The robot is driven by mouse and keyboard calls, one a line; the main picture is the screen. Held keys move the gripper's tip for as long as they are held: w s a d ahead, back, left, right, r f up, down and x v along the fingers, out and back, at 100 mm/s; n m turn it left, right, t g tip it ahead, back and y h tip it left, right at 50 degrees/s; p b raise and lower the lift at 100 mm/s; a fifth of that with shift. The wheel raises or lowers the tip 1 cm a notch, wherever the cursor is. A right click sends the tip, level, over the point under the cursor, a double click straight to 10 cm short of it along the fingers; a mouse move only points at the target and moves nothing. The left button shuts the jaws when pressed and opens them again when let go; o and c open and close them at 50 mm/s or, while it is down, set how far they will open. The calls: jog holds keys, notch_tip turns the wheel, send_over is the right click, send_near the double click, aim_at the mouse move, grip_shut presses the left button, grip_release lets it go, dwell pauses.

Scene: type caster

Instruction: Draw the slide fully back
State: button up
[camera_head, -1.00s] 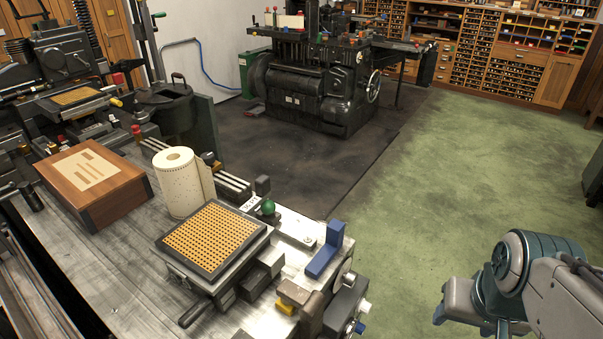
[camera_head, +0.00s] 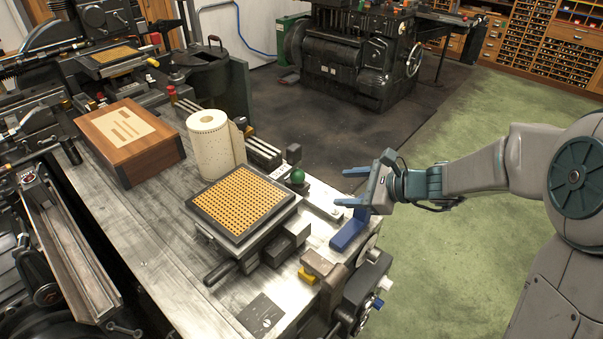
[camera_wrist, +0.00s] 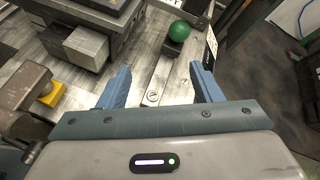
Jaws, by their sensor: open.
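A small slide block (camera_head: 300,187) with a green ball knob (camera_head: 298,176) sits on the pale metal rail at the bench's right end. The knob also shows in the wrist view (camera_wrist: 179,31), beyond and between my fingertips. My gripper (camera_head: 352,187) is open and empty, with two blue fingers pointing left toward the knob. In the wrist view my fingers (camera_wrist: 160,75) stand either side of the metal rail (camera_wrist: 152,95), apart from the knob. A square carriage with a gold perforated grid (camera_head: 243,200) sits left of the rail. I cannot tell which part the task calls the slide.
A blue angled block (camera_head: 347,234) is just below my gripper, partly hidden by it. A perforated paper roll (camera_head: 208,145) and a wooden box (camera_head: 130,140) stand farther left. A yellow-based clamp (camera_head: 312,270) is at the bench edge. The green floor (camera_head: 480,135) is clear.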

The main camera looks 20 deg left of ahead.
aim_at(303, 177)
jog(key=w+a+m, duration=0.1)
jog(key=w+a+f+m+t+y, duration=0.1)
jog(key=w+a, duration=0.1)
jog(key=shift+f+m, duration=0.1)
jog(key=shift+m, duration=0.3)
jog(key=p+x, duration=0.1)
jog(key=x, duration=1.2)
jog(key=shift+a+p, duration=0.1)
jog(key=shift+p, duration=0.3)
